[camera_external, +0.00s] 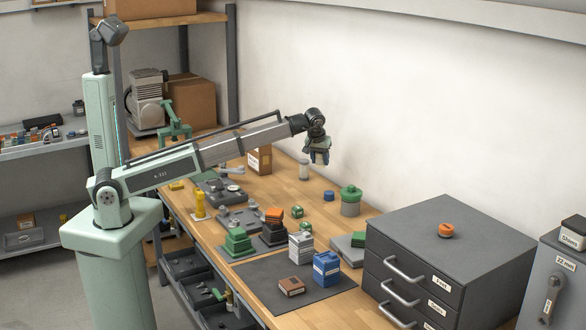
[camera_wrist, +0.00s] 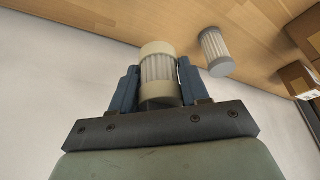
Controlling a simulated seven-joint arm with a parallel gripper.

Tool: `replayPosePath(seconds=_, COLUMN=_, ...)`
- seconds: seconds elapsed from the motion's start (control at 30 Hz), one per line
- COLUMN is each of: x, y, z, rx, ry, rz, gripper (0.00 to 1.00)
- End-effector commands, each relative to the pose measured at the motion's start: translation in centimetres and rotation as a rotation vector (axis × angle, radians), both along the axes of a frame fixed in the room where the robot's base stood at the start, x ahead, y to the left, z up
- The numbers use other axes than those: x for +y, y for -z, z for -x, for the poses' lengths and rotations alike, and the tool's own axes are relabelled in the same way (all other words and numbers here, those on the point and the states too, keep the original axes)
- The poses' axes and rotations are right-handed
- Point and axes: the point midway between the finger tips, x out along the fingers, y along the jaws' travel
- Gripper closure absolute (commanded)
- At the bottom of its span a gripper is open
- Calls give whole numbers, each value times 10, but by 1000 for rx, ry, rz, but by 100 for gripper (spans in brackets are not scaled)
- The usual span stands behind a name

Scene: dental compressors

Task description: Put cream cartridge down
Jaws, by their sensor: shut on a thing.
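The cream cartridge (camera_wrist: 157,66), a pleated white cylinder with cream end caps, is between the two blue fingers of my gripper (camera_wrist: 158,84) in the wrist view. My gripper is shut on it. In the external view my gripper (camera_external: 320,156) hangs above the back of the wooden bench, near the wall; the cartridge is too small to make out clearly there.
A similar grey-capped cartridge (camera_wrist: 215,51) stands on the wooden bench (camera_wrist: 120,22); it also shows in the external view (camera_external: 304,170). A cardboard box (camera_external: 260,160) is left of it. A green-lidded canister (camera_external: 350,201) and blue cap (camera_external: 328,196) stand to the right.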

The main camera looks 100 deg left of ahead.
Motion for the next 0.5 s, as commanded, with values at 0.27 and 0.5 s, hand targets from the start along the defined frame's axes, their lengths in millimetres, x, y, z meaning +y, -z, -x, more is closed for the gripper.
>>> replayPosePath(seconds=0.27, x=-58, y=-1, z=-26, rx=0, ry=60, rz=0, gripper=86)
replayPosePath(seconds=0.5, x=-142, y=-2, z=-56, rx=0, ry=144, rz=1, gripper=86)
